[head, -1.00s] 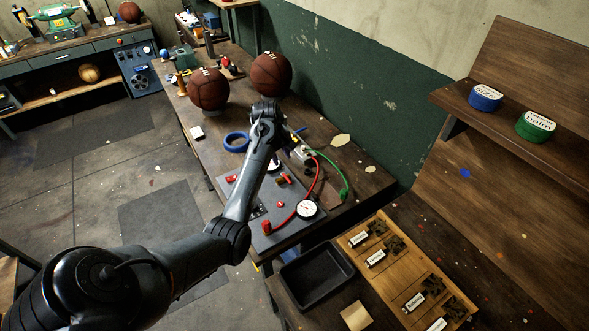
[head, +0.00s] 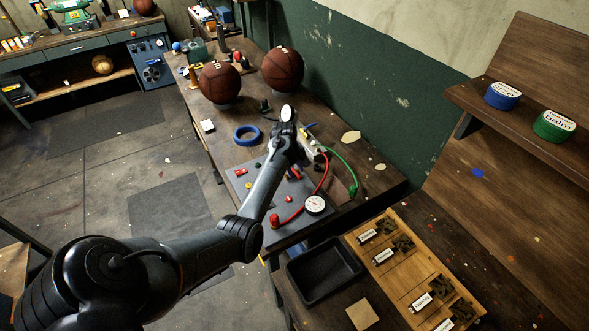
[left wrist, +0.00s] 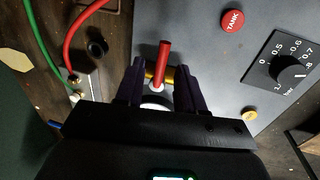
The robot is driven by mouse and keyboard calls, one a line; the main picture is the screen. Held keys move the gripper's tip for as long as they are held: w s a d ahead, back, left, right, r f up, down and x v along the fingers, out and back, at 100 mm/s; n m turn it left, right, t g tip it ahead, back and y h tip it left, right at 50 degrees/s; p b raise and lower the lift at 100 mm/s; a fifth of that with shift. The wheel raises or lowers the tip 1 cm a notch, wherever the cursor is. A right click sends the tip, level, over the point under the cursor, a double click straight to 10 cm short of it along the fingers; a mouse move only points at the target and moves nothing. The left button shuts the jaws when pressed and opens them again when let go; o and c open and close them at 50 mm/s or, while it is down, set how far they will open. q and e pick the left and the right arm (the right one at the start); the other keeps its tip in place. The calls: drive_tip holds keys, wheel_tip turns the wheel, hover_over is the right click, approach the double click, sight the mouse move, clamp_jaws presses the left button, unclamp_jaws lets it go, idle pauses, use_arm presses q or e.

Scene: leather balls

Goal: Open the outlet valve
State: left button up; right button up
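In the left wrist view a brass valve (left wrist: 169,77) with a red lever (left wrist: 163,58) is on a grey panel (left wrist: 205,50). My left gripper (left wrist: 161,66) has its two dark fingers apart, one on each side of the lever, with gaps visible. It is open; I cannot tell whether a finger touches the valve. In the head view the panel (head: 262,228) lies on the workbench, and my left wrist hides part of it and the gripper's fingertips. No valve label is readable. My right gripper is not in view.
A red TANK button (left wrist: 232,20) and a black dial (left wrist: 290,70) are right of the lever. Two basketballs stand farther back; a black tray (head: 323,270) is in front.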

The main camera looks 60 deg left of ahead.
use_arm(q)
clamp_jaws()
idle(0.3)
